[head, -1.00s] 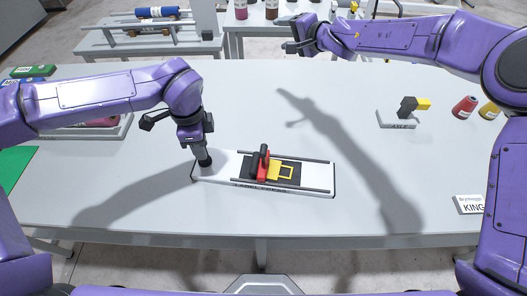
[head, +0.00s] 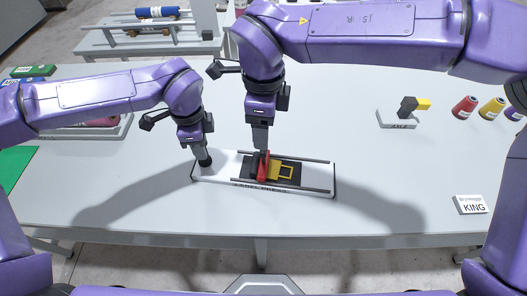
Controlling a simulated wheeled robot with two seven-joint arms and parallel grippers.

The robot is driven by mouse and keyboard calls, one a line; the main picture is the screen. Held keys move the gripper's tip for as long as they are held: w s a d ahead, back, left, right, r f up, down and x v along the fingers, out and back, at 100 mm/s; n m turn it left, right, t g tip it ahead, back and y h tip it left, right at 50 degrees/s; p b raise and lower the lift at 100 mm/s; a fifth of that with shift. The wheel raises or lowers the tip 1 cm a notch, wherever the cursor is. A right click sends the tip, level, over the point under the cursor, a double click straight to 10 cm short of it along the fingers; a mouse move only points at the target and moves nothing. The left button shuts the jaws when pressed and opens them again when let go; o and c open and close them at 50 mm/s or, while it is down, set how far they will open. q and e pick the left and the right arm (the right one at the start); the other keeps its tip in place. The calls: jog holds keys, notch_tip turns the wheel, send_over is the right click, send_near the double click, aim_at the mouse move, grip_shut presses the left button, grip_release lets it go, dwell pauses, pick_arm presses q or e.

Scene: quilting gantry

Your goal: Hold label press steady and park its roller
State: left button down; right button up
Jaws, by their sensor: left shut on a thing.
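The label press (head: 222,177) is a long white base with two dark rails, lying on the grey table. Its roller carriage is dark with a red part (head: 263,173) and a yellow frame (head: 287,171), near the middle of the rails. My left gripper (head: 203,152) points down at the press's left end and is shut on the black knob (head: 204,162) there. My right gripper (head: 260,143) points down right above the red part, its fingertips at the top of it and covering it. Whether its fingers are open or shut does not show.
A small stand with a black and yellow tool (head: 408,107) stands at the right. Red (head: 464,107) and yellow (head: 491,108) spools are beyond it. A white card (head: 470,205) lies at the front right. A tray (head: 126,128) is at the left. Table around the press is clear.

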aim_at(264, 154)
notch_tip(264, 154, down, 11)
jog(key=shift+w+r, duration=0.1)
jog(key=shift+r, duration=0.05)
jog(key=shift+d, duration=0.1)
grip_shut()
